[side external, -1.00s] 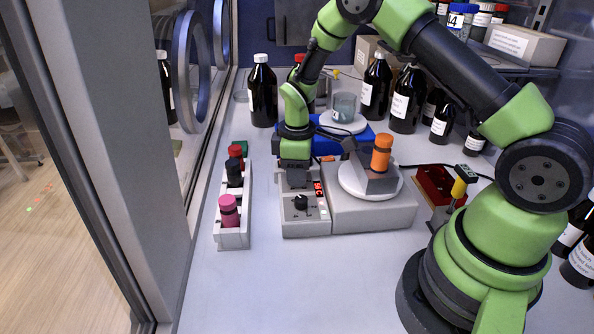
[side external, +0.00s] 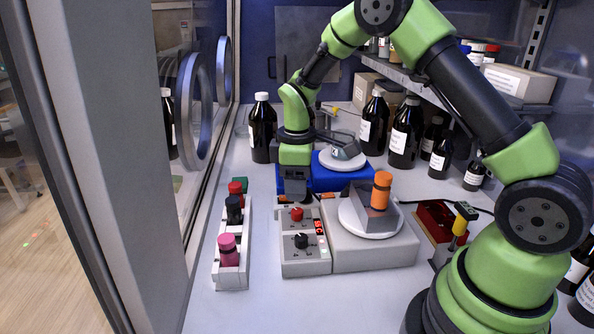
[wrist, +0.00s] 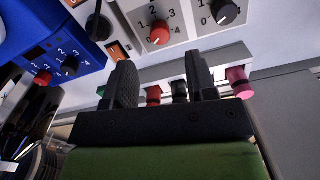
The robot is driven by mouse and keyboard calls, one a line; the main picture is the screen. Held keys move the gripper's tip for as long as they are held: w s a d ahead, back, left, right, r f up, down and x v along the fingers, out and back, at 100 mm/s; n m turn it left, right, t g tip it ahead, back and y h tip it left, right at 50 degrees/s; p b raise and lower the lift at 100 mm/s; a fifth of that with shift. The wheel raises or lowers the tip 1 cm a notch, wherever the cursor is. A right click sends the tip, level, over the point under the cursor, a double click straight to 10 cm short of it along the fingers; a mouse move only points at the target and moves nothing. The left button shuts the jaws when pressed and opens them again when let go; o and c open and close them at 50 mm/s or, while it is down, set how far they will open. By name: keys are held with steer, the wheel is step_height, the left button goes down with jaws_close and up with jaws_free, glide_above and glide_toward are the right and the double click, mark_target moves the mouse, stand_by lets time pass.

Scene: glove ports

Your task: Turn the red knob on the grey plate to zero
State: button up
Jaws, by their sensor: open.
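The grey plate (side external: 370,255) has a control panel on its left with a red knob (side external: 297,214) behind a black knob (side external: 301,241). The red knob also shows in the wrist view (wrist: 159,33), with a numbered dial around it. I cannot make out clearly where its pointer stands. My gripper (side external: 297,192) is open and empty, just behind and above the red knob, apart from it. In the wrist view its two dark fingers (wrist: 162,72) are spread, and the knob lies beyond their tips.
A blue plate (side external: 345,178) stands behind, with its own red knob (wrist: 43,77). An orange-capped item (side external: 382,190) stands on the grey plate's top. A rack (side external: 231,275) of capped vials is close on the left. Dark bottles line the back. Free table lies in front.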

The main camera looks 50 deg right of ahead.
steer(key=shift+r, duration=1.7)
step_height(320, 180, up, 13)
steer(key=m+t, duration=0.3)
steer(key=m, duration=0.2)
glide_above(297, 211)
steer(key=s+a, duration=0.4)
steer(key=s, duration=0.3)
steer(key=s+a+r+m+t+y, duration=0.1)
steer(key=s+m+t, duration=0.1)
steer(key=s, duration=0.4)
steer(key=s+a+r+m+t+y, duration=0.1)
steer(key=s+a+r+m+t, duration=0.1)
steer(key=s+m, duration=0.2)
steer(key=s, duration=0.3)
steer(key=shift+s, duration=0.3)
